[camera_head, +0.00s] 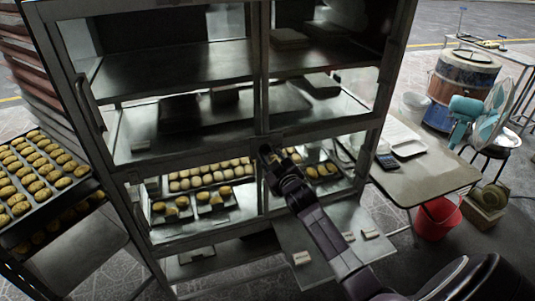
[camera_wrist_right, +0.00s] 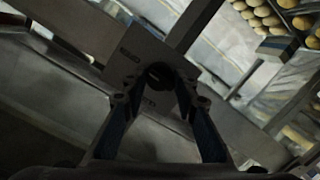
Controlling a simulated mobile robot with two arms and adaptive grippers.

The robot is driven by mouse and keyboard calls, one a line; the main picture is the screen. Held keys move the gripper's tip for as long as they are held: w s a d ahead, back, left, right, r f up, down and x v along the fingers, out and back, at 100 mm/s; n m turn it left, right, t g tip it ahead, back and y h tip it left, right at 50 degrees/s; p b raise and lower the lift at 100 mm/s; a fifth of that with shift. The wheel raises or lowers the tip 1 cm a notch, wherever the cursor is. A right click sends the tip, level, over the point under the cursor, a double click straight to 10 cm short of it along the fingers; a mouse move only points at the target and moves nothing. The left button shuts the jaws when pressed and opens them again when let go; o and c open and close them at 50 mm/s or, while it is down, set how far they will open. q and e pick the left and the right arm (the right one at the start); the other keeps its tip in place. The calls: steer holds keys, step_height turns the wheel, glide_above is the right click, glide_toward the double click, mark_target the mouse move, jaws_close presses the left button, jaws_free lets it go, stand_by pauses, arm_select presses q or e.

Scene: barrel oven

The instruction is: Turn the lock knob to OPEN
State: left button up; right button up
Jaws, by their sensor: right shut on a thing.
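The lock knob (camera_wrist_right: 160,72) is a small dark round knob on a grey metal plate (camera_wrist_right: 125,66) in the right wrist view. Small lettering shows on the plate, too blurred to read surely, so I cannot tell which mark the knob points to. My right gripper (camera_wrist_right: 160,84) is shut on the knob, one finger on each side. In the head view my right gripper (camera_head: 270,156) reaches the middle post of the glass-fronted cabinet (camera_head: 200,141) and hides the knob. My left gripper is not in view.
Trays of buns (camera_head: 212,175) lie behind the cabinet's lower glass. A bun rack (camera_head: 40,215) stands at the left. A table (camera_head: 430,182), a red bucket (camera_head: 437,218), a fan (camera_head: 490,120) and a barrel (camera_head: 462,85) stand at the right.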

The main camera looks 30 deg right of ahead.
steer(key=o, duration=1.1)
steer(key=shift+o, duration=0.2)
steer(key=shift+s, duration=0.1)
steer(key=v, duration=1.2)
steer(key=shift+d, duration=0.1)
